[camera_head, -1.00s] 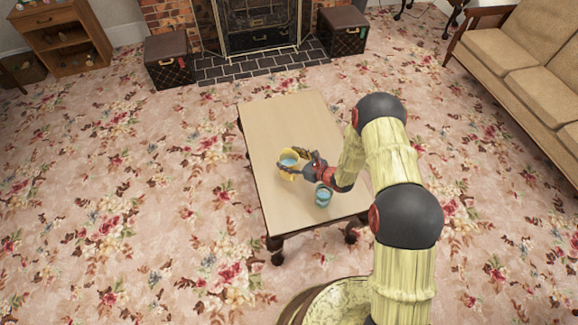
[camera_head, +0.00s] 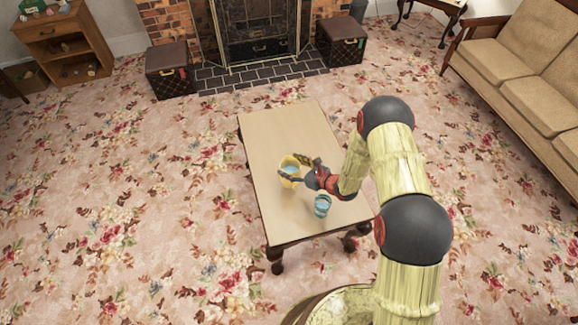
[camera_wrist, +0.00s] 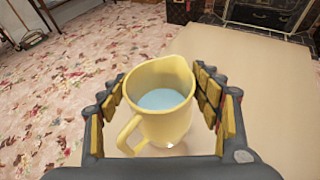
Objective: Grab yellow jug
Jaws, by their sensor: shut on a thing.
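The yellow jug (camera_head: 290,172) stands on the wooden table (camera_head: 283,125), with something light blue inside. My gripper (camera_head: 296,170) is shut on the jug's sides in the head view. The jug's lower part is partly hidden by the hand. A small blue cup (camera_head: 322,205) stands on the table just in front of my gripper.
The far half of the table is clear. Two dark boxes (camera_head: 171,70) (camera_head: 341,40) flank the brick fireplace (camera_head: 255,30). A beige sofa (camera_head: 530,75) is at the right, and a wooden shelf unit (camera_head: 65,45) at the far left. Flowered carpet surrounds the table.

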